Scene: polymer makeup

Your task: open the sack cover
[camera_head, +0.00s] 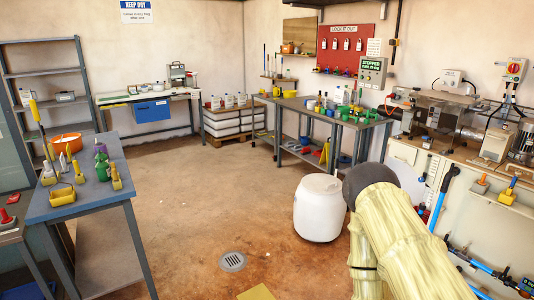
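I cannot make out a sack or a sack cover for certain. A white, rounded drum-like container (319,208) stands upright on the floor right of centre, and its top looks closed. My arm, in a pale yellow sleeve, fills the lower right and partly hides the floor and bench behind it. My gripper is not in view, so its state and its place relative to the container do not show.
A blue-topped table (85,195) with bottles and an orange bowl (67,143) stands at left. A cluttered workbench (330,112) is behind the container. Machinery (440,115) lines the right wall. The middle floor (215,190) is clear around a round drain (233,261).

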